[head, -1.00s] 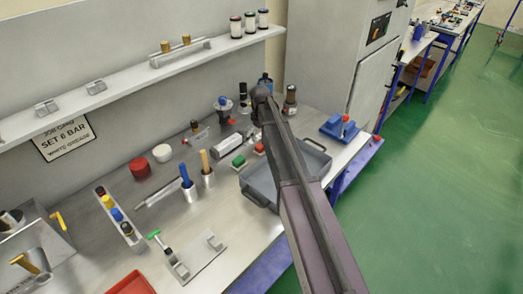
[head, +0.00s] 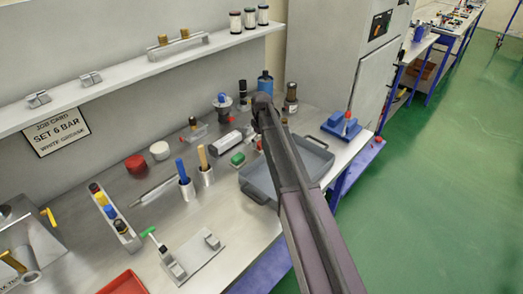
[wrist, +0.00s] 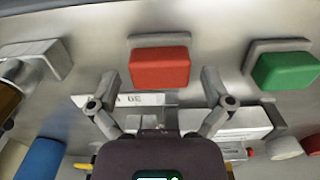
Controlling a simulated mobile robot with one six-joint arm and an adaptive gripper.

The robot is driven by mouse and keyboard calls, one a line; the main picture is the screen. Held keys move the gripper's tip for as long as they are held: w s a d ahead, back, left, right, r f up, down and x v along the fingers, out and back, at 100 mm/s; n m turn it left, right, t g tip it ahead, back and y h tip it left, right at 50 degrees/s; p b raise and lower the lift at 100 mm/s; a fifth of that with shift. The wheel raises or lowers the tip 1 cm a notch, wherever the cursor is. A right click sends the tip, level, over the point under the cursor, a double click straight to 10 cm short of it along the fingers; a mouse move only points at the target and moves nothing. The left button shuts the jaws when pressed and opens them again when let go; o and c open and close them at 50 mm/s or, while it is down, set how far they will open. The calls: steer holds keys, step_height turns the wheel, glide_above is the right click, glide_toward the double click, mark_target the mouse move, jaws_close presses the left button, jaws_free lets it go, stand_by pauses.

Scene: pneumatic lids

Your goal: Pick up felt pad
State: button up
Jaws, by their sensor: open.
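In the wrist view a red block-shaped pad (wrist: 160,68) sits against a grey holder, and a green one (wrist: 285,70) sits in a like holder to its right. I cannot tell from the pictures which of them is the felt pad. My gripper (wrist: 158,82) is open and empty, its two fingers apart on either side of the red pad's lower edge; contact is not visible. In the head view the green pad (head: 237,159) is left of my arm, while the red one and the gripper's fingers are mostly hidden by the arm.
A grey tray (head: 258,190) lies under and beside my arm. Two cups with a blue and a wooden handle (head: 205,176) stand left of it. A blue bottle (head: 265,82) and a dark bottle (head: 290,98) stand behind. A blue fixture (head: 342,128) is at right.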

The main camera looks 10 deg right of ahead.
steer(key=shift+f, duration=0.2)
stand_by(0.5)
steer(key=c, duration=1.1)
steer(key=shift+c, duration=0.2)
steer(key=shift+r, duration=0.1)
step_height(320, 180, up, 10)
steer(key=p, duration=1)
